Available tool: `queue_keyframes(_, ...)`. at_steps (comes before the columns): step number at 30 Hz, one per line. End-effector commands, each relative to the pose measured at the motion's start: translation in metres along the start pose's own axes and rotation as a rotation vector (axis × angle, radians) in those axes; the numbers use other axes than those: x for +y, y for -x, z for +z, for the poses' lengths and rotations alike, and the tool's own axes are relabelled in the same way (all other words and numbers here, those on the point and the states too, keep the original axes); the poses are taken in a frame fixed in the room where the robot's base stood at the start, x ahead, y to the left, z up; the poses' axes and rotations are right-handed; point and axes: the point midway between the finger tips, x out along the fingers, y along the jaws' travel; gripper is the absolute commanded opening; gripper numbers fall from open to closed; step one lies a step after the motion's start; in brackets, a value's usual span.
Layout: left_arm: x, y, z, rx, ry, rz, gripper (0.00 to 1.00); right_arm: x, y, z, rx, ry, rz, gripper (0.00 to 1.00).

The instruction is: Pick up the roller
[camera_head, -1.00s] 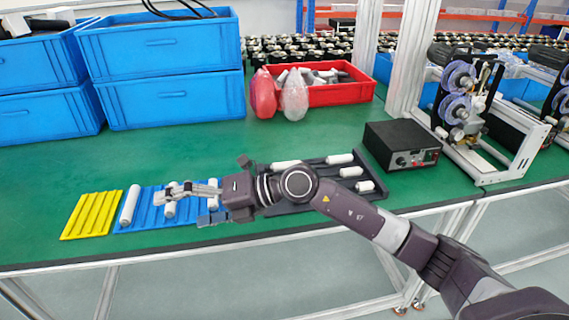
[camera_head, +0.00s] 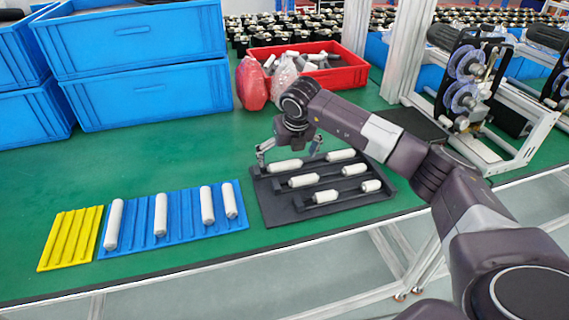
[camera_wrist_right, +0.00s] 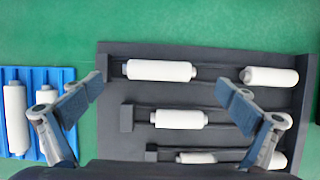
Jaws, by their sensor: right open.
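Several white rollers lie on the black tray (camera_head: 281,211), including one at its back left (camera_head: 285,166). My right gripper (camera_head: 289,152) is open above that back-left roller. In the right wrist view that roller (camera_wrist_right: 160,70) lies crosswise between my two open fingers (camera_wrist_right: 160,100), with its ends pointing toward them. The fingers do not appear to touch it. Another roller (camera_wrist_right: 180,119) lies in the row nearer the gripper, and one (camera_wrist_right: 270,77) lies to the right. My left gripper is not in view.
A yellow slotted tray (camera_head: 70,238) is empty at the left. Blue crates (camera_head: 150,95) stand behind, with a red bin (camera_head: 340,77) and bags (camera_head: 252,84) at the back. A machine (camera_head: 470,85) stands at the right. Green table between crates and trays is clear.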

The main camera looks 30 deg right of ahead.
Motion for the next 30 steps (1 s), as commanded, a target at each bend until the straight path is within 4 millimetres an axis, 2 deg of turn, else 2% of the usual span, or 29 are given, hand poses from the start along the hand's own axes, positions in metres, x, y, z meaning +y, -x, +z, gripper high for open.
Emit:
queue_keyframes(1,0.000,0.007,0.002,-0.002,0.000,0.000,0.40,0.000,-0.006,0.000,0.005,-0.001,-0.001,1.00)
queue_keyframes(6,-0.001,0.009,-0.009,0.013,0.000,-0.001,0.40,0.001,-0.027,0.001,0.001,0.000,0.001,1.00)
queue_keyframes(11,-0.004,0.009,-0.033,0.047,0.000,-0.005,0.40,0.001,-0.032,0.001,0.000,0.001,0.002,1.00)
queue_keyframes(14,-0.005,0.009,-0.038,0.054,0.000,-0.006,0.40,0.001,-0.032,0.001,0.000,0.001,0.002,1.00)
queue_keyframes(27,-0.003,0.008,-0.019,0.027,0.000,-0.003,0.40,0.001,-0.031,0.001,0.000,0.001,0.002,0.53)
queue_keyframes(30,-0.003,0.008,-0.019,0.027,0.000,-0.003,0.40,0.001,-0.031,0.001,-0.001,0.001,0.002,0.50)
